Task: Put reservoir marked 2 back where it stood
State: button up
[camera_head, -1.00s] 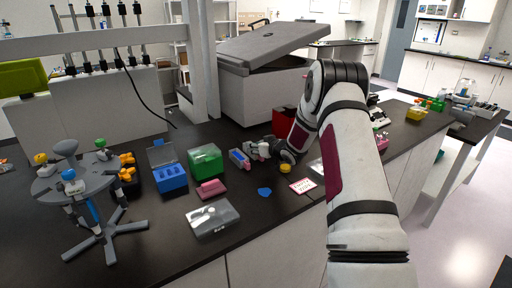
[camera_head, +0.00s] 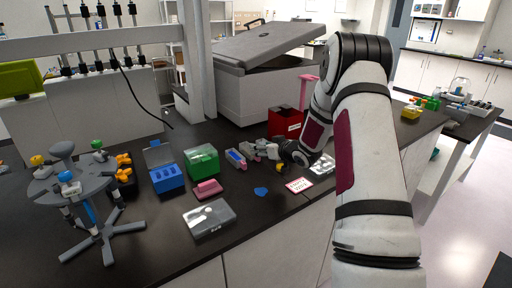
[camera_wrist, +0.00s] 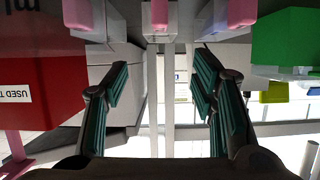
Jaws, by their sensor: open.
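My gripper (camera_head: 268,150) is low over the bench near the red box. In the wrist view my gripper (camera_wrist: 162,75) is open, its two teal-padded fingers apart with nothing visible between the pads. Small pale blocks with pink parts line the top edge of that view, which looks upside down. One pink part (camera_wrist: 160,14) is centred between the fingers, others are left (camera_wrist: 78,14) and right (camera_wrist: 241,12). In the head view, a blue and pink reservoir-like piece (camera_head: 236,159) lies left of my gripper. I cannot read a 2 on any piece.
A red box (camera_head: 284,123) stands behind my gripper; its label shows "USED T" in the wrist view (camera_wrist: 40,95). A green box (camera_head: 202,160), blue box (camera_head: 166,178), pink block (camera_head: 207,189), clear-lidded case (camera_head: 209,217) and printed card (camera_head: 299,185) are nearby. The front bench edge is close.

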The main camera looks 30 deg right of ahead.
jog(key=v, duration=0.4)
jog(key=s+a+r+g+h, duration=0.2)
jog(key=s+a+r, duration=0.35)
jog(key=r, duration=0.35)
jog(key=s+a+r+g+h, duration=0.2)
jog(key=s+a+r, duration=0.35)
jog(key=r, duration=0.35)
jog(key=s+a+g+y, duration=0.1)
jog(key=s+a+g, duration=0.1)
jog(key=s+a, duration=0.6)
jog(key=s+a+g+y, duration=0.2)
jog(key=s+a, duration=0.7)
jog(key=s, duration=1.1)
jog(key=shift+r+g+y, duration=0.3)
jog(key=shift+r, duration=0.1)
